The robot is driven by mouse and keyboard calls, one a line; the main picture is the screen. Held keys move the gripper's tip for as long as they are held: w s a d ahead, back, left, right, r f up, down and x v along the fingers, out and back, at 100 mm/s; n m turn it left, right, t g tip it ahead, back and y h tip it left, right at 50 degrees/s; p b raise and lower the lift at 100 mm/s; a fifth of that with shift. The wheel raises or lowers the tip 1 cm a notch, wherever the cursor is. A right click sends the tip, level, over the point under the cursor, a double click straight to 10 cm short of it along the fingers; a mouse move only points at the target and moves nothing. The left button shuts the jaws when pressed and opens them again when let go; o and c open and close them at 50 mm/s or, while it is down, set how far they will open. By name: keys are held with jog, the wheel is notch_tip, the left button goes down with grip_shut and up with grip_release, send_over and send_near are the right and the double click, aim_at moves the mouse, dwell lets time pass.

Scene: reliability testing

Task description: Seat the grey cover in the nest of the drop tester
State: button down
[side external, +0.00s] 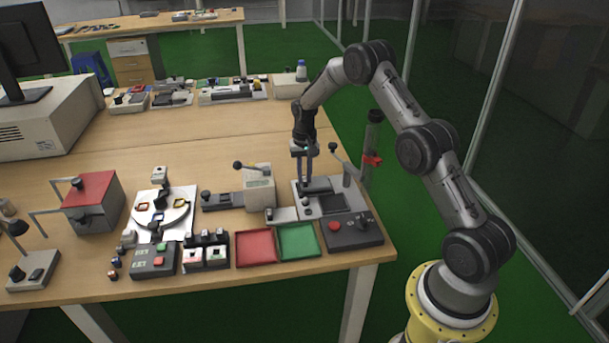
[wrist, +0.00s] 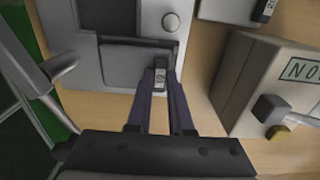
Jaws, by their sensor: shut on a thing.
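In the side external view my gripper (side external: 305,188) hides this piece. The drop tester seems to be this light grey station (side external: 298,191) with a post and lever. I cannot make out its nest clearly.
A box with a lever (side external: 259,190) stands close left of my gripper. In front are a red tray (side external: 255,262), a green tray (side external: 315,254) and a control box with a red button (side external: 352,238). The station's lever (wrist: 52,80) rises close by.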

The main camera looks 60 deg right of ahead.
aim_at(304, 179)
jog(key=shift+f, duration=0.45)
dwell(0.3)
jog(key=c, duration=0.7)
grip_release()
jog(key=shift+c, duration=0.2)
jog(key=shift+r, duration=0.15)
jog(key=shift+r, duration=2.9)
